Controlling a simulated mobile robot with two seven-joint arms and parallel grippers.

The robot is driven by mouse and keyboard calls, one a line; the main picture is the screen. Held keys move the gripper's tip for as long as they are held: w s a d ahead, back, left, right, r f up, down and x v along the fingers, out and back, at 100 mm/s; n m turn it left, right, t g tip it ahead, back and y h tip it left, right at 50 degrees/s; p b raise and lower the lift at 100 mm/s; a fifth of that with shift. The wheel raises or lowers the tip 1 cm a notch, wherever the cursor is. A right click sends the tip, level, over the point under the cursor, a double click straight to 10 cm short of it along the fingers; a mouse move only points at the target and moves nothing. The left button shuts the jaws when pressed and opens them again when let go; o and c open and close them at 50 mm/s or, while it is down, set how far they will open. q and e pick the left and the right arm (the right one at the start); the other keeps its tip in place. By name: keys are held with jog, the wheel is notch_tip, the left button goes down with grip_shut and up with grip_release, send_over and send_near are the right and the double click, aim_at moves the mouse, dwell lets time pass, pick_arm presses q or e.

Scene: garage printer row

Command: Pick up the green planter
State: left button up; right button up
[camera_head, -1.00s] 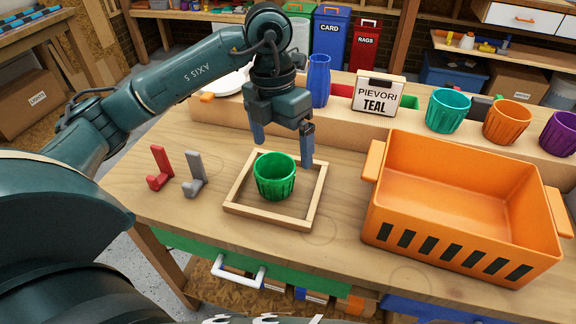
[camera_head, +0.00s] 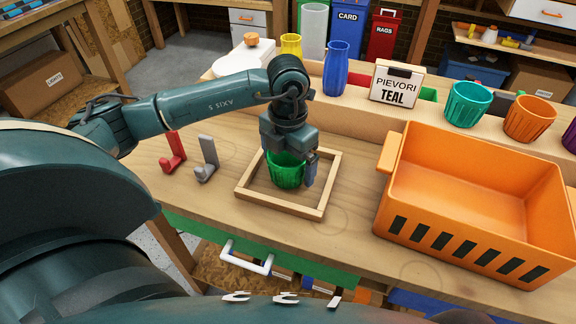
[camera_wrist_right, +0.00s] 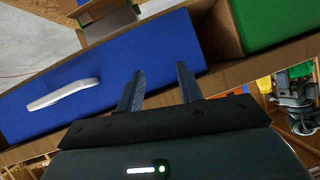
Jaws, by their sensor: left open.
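The green planter (camera_head: 287,172) stands upright inside a square wooden frame (camera_head: 282,205) on the workbench. My left gripper (camera_head: 290,172) is open and lowered over the planter. One finger shows at the planter's right side; the other finger is hidden. The gripper body covers the planter's rim, and I cannot tell whether the fingers touch it. My right gripper (camera_wrist_right: 158,85) shows in the right wrist view, its two fingers apart with nothing between them, in front of a blue drawer front.
An orange crate (camera_head: 408,195) stands right of the frame. Red (camera_head: 173,153) and grey (camera_head: 207,158) hooks stand left of it. Behind are a blue vase (camera_head: 335,70), a PIEVORI TEAL sign (camera_head: 396,84), teal (camera_head: 467,104) and orange (camera_head: 529,119) planters.

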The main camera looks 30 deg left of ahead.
pick_arm(q)
jog(key=shift+f, duration=0.7)
jog(key=shift+c, duration=0.5)
jog(key=c, duration=1)
jog(key=shift+o, duration=0.2)
jog(key=shift+r, duration=0.1)
